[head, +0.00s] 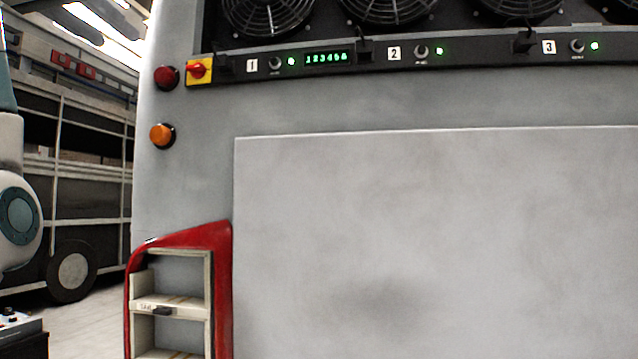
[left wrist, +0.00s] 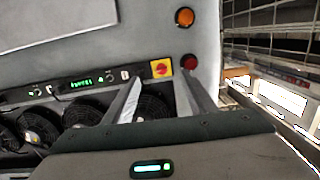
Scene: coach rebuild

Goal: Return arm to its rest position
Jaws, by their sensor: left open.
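My left gripper (left wrist: 160,80) shows in the left wrist view, its two fingers apart with nothing between them. Beyond the fingers is the control strip with the red and yellow rotary switch (left wrist: 161,68), seen turned over in this view. I cannot tell how far the fingertips are from it. In the head view only a white and teal joint of my left arm shows at the left edge; the gripper itself is outside that frame. My right arm and gripper are in neither view.
The grey coach body fills the head view, with a control strip (head: 480,50), fans (head: 268,12), a red lamp (head: 166,77), an orange lamp (head: 162,136) and a large flat panel (head: 430,240). A red-framed shelf recess (head: 222,290) is at lower left. Open floor (head: 95,310) lies left.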

